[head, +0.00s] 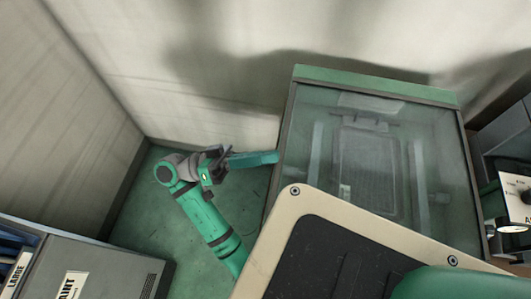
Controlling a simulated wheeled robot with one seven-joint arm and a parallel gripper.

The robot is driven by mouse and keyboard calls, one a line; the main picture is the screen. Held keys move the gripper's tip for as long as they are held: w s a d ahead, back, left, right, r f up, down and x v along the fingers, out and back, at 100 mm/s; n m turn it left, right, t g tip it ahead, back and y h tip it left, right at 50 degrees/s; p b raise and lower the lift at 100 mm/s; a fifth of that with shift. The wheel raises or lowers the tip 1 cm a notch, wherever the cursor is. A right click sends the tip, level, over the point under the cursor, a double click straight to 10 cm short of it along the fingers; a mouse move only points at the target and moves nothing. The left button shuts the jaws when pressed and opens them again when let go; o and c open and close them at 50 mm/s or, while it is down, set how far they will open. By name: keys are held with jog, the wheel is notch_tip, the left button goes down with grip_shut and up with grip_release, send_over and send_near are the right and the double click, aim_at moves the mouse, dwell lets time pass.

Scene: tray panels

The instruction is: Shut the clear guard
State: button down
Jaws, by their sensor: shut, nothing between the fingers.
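The clear guard (300,135) is a see-through pane with a green strip (375,86) along its top edge. It spans the front of a box-like machine at the right, and a grey panel with rails shows through it. I cannot tell how far open it stands. My gripper (224,160) is left of the guard, with its dark fingers shut and empty. A flat green bar (254,158) lies between the fingers and the guard's left edge. I cannot tell whether the fingers touch it.
A beige-rimmed dark panel (292,215) covers the lower part of the machine from view. A grey cabinet (85,265) with labels stands at lower left. Other equipment (515,195) is at the far right. Pale walls close in the back and left; green surface is clear around my arm.

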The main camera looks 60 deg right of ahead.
jog(key=w+a, duration=0.2)
jog(key=w, duration=0.7)
jog(key=shift+a+r, duration=0.15)
jog(key=shift+r, duration=0.2)
jog(key=shift+a, duration=0.1)
dwell(0.3)
